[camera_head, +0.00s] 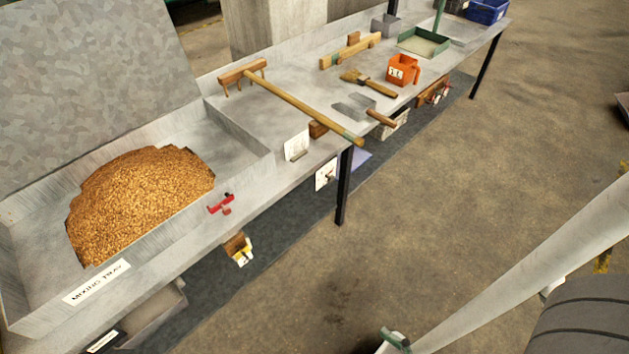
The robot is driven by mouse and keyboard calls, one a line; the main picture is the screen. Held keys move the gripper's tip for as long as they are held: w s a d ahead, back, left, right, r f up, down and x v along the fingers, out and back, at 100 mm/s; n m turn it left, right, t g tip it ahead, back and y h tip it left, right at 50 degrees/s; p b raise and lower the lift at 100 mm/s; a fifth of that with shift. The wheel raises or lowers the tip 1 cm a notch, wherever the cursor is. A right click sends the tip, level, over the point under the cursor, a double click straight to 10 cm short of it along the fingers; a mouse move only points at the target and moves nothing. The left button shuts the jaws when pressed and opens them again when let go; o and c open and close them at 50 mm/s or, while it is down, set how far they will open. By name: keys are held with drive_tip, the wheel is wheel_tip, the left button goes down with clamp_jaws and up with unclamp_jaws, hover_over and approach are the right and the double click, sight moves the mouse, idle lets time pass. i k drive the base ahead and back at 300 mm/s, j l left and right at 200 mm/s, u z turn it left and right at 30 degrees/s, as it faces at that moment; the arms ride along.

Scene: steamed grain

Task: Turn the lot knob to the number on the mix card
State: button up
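A small white panel (325,175) with dark marks is fixed at the bench's front edge, near the leg; it may carry the lot knob, but its setting is too small to read. A white card (296,146) stands upright in a small holder on the bench above it and may be the mix card; its number is not legible. A red handled fitting (221,204) is on the front of the mixing tray (240,163).
The mixing tray holds a heap of grain (140,200). A wooden rake (300,103) lies across the bench, its handle end over the front edge. The floor (450,185) before the bench is open.

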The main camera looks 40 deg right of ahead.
sight(332, 178)
drive_tip(key=i+l+z, duration=0.1)
drive_tip(key=l+z, duration=0.15)
drive_tip(key=z, duration=0.15)
drive_tip(key=i+l+z, duration=0.1)
drive_tip(key=z, duration=0.25)
drive_tip(key=i+l+z, duration=0.2)
drive_tip(key=z, duration=0.2)
drive_tip(key=l, duration=0.1)
